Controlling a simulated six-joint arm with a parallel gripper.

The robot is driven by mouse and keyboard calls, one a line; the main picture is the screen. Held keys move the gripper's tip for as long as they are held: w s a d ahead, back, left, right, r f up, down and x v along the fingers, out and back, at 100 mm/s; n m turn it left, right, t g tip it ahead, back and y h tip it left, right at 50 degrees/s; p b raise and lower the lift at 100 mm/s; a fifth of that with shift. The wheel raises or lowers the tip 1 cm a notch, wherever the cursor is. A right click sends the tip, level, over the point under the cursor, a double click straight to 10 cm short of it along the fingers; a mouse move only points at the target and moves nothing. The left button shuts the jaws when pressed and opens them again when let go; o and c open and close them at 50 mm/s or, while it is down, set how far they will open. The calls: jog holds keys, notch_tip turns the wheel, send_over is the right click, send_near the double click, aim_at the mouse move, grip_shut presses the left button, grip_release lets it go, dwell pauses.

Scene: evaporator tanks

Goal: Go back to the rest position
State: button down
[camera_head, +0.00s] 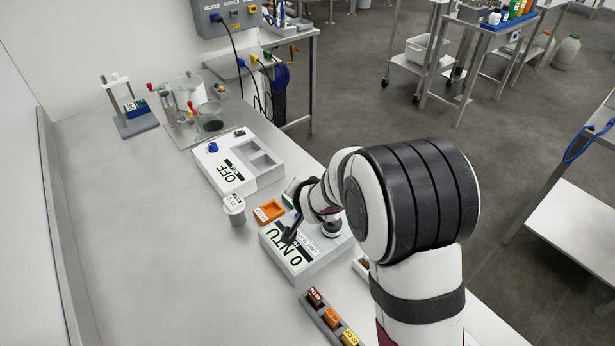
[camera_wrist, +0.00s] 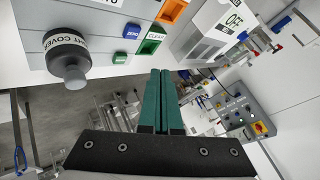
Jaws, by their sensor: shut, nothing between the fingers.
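My gripper shows in the wrist view with its two teal fingers (camera_wrist: 163,103) pressed together, nothing between them. In the head view its dark end (camera_head: 291,230) is over the meter that reads "0 NTU" (camera_head: 286,258), partly hidden by my arm. In the wrist view the black and grey light cover (camera_wrist: 66,52) stands on the meter's top, to the left of the fingers and apart from them. A blue ZERO button (camera_wrist: 132,31) and a green button (camera_wrist: 121,57) are on the same meter.
An orange tray (camera_head: 269,212) and a white cup (camera_head: 234,208) are beside the meter. The device reading "OFF" (camera_head: 222,181) is behind. A rack of coloured vials (camera_head: 322,317) lies in front. A stand (camera_head: 134,117) is at the back left. The left bench is clear.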

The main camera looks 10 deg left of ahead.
jog(key=s+d+r+g+h, duration=0.2)
jog(key=s+d+r+g, duration=0.35)
jog(key=s+d, duration=0.75)
jog(key=s+d+r+g, duration=0.1)
jog(key=s, duration=1)
jog(key=s+d+r+g, duration=0.1)
jog(key=s+r+g, duration=0.1)
jog(key=s, duration=1)
jog(key=shift+s+r+m+y, duration=0.2)
jog(key=shift+r+m+y, duration=0.1)
jog(key=shift+m, duration=0.1)
